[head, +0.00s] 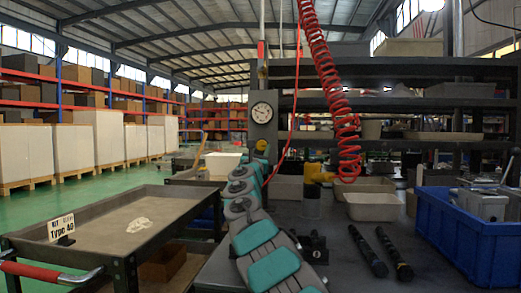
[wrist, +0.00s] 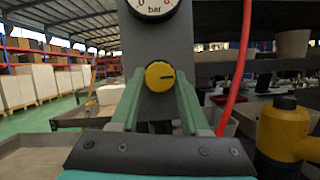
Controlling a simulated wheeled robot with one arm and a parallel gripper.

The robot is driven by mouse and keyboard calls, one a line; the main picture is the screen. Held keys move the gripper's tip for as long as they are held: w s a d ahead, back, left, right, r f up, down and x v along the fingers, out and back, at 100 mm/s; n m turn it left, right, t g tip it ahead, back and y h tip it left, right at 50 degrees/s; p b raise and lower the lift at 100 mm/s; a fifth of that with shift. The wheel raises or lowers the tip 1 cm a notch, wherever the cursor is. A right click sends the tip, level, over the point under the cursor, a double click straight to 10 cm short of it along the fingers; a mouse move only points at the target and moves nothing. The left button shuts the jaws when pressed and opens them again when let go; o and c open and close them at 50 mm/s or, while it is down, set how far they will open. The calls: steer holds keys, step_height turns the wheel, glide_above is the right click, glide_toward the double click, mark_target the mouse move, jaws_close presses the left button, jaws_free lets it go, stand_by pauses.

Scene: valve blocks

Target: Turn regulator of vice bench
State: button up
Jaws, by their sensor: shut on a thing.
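The regulator's yellow round knob (wrist: 159,74) sits in the middle of the wrist view, with a dark slot line pointing right. It is on a grey post under a white "bar" gauge (wrist: 153,6). The gauge (head: 262,112) and a bit of the knob (head: 261,145) also show in the head view, above the dark bench (head: 222,271). My gripper (wrist: 159,82) has its two green fingers on the left and right of the knob, shut on it. In the head view my arm largely hides the gripper and the post's lower part.
A red coiled hose (head: 325,80) hangs over the bench. A yellow fitting (head: 319,173) stands right of my arm, close by in the wrist view (wrist: 283,130). A blue crate (head: 470,235) is at right, near two black rods (head: 368,252). A cart (head: 110,230) stands at left.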

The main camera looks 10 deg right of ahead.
jaws_close()
steer(key=shift+m, duration=0.3)
steer(key=m+h+p, duration=0.1)
steer(key=m, duration=0.1)
steer(key=m+g+h+p, duration=0.1)
steer(key=m, duration=0.1)
steer(key=shift+a+r+m+p, duration=0.15)
steer(key=shift+r+m+p, duration=0.05)
steer(key=shift+m+p, duration=0.1)
steer(key=m+g+h+p, duration=0.1)
steer(key=m, duration=0.1)
steer(key=m+g+p, duration=0.1)
steer(key=m, duration=0.2)
steer(key=shift+w+h, duration=0.1)
steer(key=shift+h, duration=0.3)
steer(key=shift+m+g+p, duration=0.6)
steer(key=shift+m+p, duration=0.05)
steer(key=shift+m, duration=0.35)
steer(key=shift+f, duration=0.1)
steer(key=o, duration=1.1)
jaws_free()
